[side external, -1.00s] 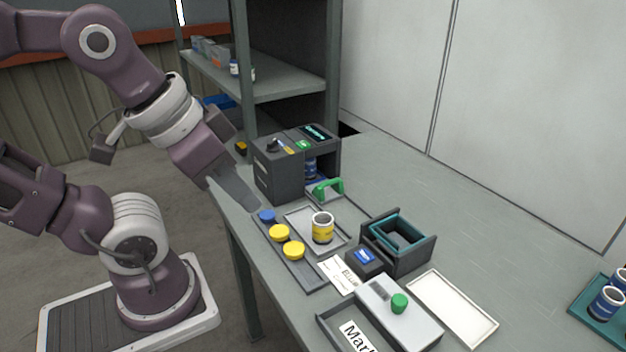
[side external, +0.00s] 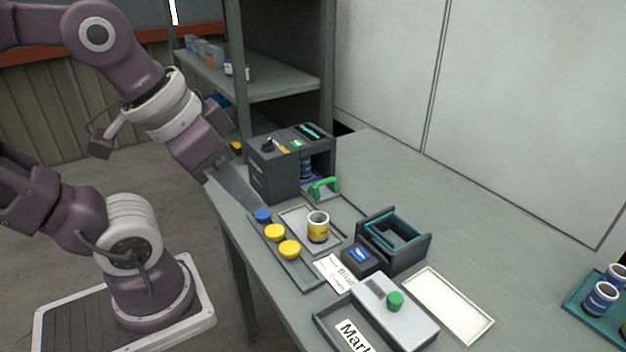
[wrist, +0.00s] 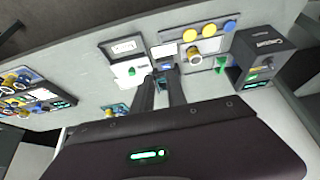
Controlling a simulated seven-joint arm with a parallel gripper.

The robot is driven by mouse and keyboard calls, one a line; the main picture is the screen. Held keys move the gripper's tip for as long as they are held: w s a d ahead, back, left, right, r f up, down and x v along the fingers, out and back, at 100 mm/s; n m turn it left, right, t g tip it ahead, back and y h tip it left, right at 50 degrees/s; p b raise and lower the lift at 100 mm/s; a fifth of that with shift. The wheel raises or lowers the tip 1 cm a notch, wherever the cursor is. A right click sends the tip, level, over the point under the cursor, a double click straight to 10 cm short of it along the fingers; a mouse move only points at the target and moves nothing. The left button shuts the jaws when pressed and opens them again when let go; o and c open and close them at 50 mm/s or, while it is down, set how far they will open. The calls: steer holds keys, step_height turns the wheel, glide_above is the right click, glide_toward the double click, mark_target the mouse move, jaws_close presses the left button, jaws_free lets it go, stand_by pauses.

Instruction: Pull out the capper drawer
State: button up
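The capper (side external: 272,172) is a dark box with a lit display on the table's far side; it also shows at upper right in the wrist view (wrist: 262,45). Its drawer has a green arched handle (side external: 324,187) at its front, low beside a blue-labelled jar (side external: 305,169) inside the capper. The green handle also shows in the wrist view (wrist: 221,64). How far out the drawer stands is unclear. My gripper (wrist: 161,76) has its two fingers apart with nothing held between them.
A tray (side external: 307,277) holds blue and yellow caps. A yellow-labelled jar (side external: 318,232) stands near the handle. A dark holder with a teal bin (side external: 421,253), a green-knobbed device (side external: 420,325) and a white tray (side external: 482,331) are nearer. The table right of the capper is clear.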

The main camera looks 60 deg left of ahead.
steer(key=shift+o, duration=1.2)
steer(key=w+a+r+g, duration=0.1)
steer(key=w+a+r, duration=0.1)
steer(key=w, duration=0.6)
steer(key=shift+a+r+y, duration=0.2)
steer(key=shift+a+y, duration=0.1)
steer(key=shift+a, duration=0.1)
steer(key=g+y, duration=0.2)
steer(key=g, duration=0.2)
glide_above(327, 181)
steer(key=d, duration=0.2)
steer(key=d+x, duration=0.2)
steer(key=x, duration=0.6)
steer(key=s+d+f+x, duration=0.1)
steer(key=d+x, duration=0.1)
steer(key=x, duration=0.6)
steer(key=shift+g, duration=0.3)
steer(key=x, duration=0.8)
steer(key=shift+w+a+f, duration=0.1)
steer(key=shift+a, duration=0.25)
jaws_close()
